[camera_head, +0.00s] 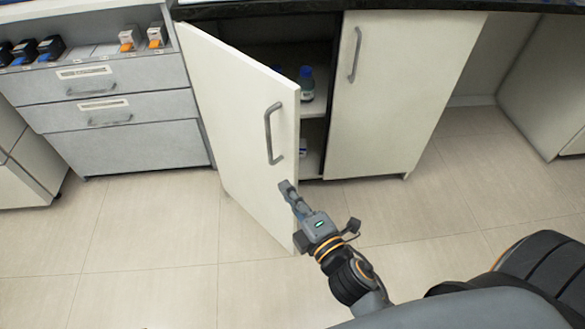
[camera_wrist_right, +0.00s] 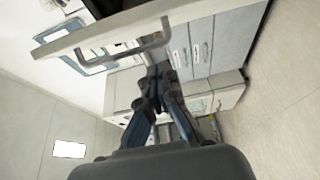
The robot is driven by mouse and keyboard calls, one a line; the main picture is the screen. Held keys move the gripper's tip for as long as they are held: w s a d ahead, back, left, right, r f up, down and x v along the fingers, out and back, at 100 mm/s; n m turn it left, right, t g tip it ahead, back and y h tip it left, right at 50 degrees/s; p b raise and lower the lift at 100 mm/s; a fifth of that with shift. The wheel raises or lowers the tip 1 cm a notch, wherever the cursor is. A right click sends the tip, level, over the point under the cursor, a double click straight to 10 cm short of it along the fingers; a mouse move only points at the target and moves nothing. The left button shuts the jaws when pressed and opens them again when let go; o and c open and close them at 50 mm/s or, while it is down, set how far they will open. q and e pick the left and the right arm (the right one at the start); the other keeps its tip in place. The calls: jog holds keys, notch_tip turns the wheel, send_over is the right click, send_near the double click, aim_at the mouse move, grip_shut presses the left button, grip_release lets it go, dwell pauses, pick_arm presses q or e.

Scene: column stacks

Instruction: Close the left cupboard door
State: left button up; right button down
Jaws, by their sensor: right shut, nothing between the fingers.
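The left cupboard door (camera_head: 235,120) stands ajar, swung out toward me, with a grey bar handle (camera_head: 271,134) near its free edge. My right gripper (camera_head: 287,188) is shut and empty. In the head view its tip shows in front of the door, just below and right of the handle; I cannot tell whether it touches the door. In the right wrist view the gripper (camera_wrist_right: 156,75) points up, and the door's handle (camera_wrist_right: 138,47) shows just beyond the fingertips. My left gripper is not in view.
The right cupboard door (camera_head: 400,85) is closed. Bottles (camera_head: 306,85) stand on the shelf inside the open cupboard. Grey drawers (camera_head: 110,105) with small boxes on top stand to the left. The floor (camera_head: 140,245) in front is clear.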

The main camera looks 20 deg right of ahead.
aim_at(294, 170)
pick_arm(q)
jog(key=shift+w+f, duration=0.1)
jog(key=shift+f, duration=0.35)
pick_arm(e)
jog(key=w+d, duration=0.2)
jog(key=w, duration=0.1)
jog(key=w+d, duration=0.1)
jog(key=w, duration=0.1)
jog(key=shift+w+d, duration=0.1)
jog(key=shift+w, duration=0.1)
jog(key=shift+d, duration=0.1)
